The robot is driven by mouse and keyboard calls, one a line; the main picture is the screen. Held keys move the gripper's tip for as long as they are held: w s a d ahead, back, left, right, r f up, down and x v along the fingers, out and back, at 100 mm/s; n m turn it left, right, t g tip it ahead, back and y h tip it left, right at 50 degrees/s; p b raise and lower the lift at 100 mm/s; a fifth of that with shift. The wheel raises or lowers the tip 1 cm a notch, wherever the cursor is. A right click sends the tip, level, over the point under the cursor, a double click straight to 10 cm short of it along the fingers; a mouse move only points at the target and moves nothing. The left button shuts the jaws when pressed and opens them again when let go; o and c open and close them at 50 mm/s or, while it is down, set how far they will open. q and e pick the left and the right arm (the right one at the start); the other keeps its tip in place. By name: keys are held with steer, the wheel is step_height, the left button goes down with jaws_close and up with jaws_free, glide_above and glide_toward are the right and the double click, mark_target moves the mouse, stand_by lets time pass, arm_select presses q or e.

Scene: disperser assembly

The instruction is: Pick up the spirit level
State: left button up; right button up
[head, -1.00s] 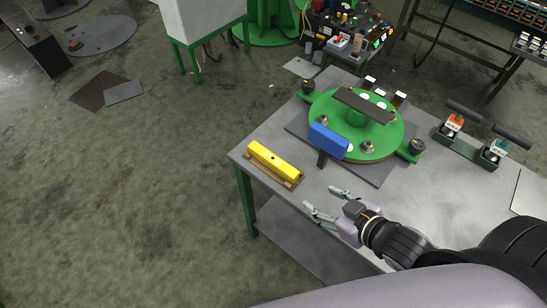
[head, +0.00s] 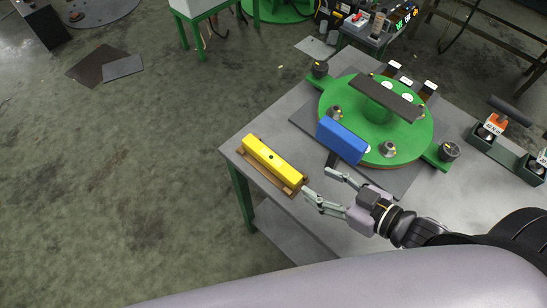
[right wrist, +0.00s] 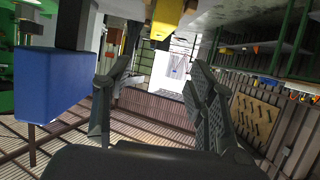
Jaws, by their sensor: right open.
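The spirit level is a long yellow bar (head: 272,158) lying in a brown wooden holder (head: 295,190) at the table's left corner. In the right wrist view, a yellow end (right wrist: 165,18) shows at the top, beyond the fingers. My right gripper (head: 318,182) is open and empty, just right of the bar's near end. One fingertip appears close to the holder in the head view; whether it touches, I cannot tell. In the right wrist view, both fingers (right wrist: 155,88) are spread with nothing between them. My left gripper is not in view.
A green round fixture (head: 408,133) with a blue block (head: 342,140) on its near side stands on the grey table (head: 252,137), close to my right gripper. Orange-topped parts in a holder (head: 492,126) stand at the right.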

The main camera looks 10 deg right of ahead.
steer(key=p, duration=0.2)
glide_toward(271, 157)
steer(key=x, duration=0.4)
steer(key=shift+w+a+f, duration=0.15)
steer(key=shift+w, duration=0.1)
steer(key=p+x, duration=0.1)
steer(key=x, duration=0.4)
steer(key=shift+w+a+f, duration=0.15)
steer(key=shift+c, duration=0.2)
steer(key=shift+c, duration=0.7)
jaws_close()
